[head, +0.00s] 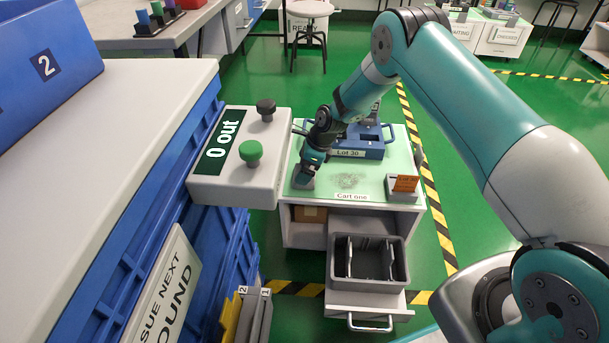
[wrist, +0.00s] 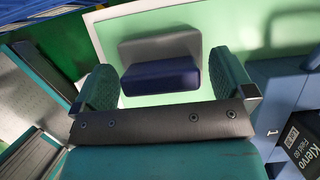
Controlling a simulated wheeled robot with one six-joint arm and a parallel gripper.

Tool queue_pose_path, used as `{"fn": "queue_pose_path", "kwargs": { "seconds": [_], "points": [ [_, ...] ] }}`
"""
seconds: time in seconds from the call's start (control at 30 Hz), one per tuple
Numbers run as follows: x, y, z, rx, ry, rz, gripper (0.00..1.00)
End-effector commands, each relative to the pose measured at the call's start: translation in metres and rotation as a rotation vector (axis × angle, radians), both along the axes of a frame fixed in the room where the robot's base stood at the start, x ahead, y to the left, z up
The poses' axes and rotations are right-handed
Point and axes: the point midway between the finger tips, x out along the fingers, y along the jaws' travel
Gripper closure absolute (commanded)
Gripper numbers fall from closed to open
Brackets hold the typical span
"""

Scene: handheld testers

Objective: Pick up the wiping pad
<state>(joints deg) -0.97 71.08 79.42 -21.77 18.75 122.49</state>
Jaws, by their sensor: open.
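The wiping pad (wrist: 160,62) shows in the wrist view as a small block, grey on one part and dark blue on the other. It lies on a pale surface between my two fingers, with a gap on each side. My gripper (wrist: 163,75) is open and empty. In the head view my gripper (head: 308,165) points down over the left side of the cart top (head: 350,208). The grey end of the pad (head: 302,183) shows just below it, partly hidden by the fingers.
A blue Lot 30 tray (head: 362,150) stands behind on the cart. A small grey device with an orange panel (head: 404,186) is at the right. A "0 out" panel with knobs (head: 232,168) stands close left. An open drawer holds a grey bin (head: 340,283).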

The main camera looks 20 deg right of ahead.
Motion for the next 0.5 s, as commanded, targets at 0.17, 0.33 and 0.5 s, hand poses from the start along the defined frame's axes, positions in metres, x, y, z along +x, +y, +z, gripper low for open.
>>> {"fn": "queue_pose_path", "kwargs": {
  "seconds": [0.17, 0.33, 0.5],
  "points": [
    [-0.0002, -0.0002, 0.0003, 0.0, 0.0, 0.0, 0.32],
    [-0.0001, -0.0003, 0.0005, 0.0, 0.0, 0.0, 0.51],
    [-0.0001, -0.0003, 0.0011, 0.0, 0.0, 0.0, 0.51]
  ]
}}
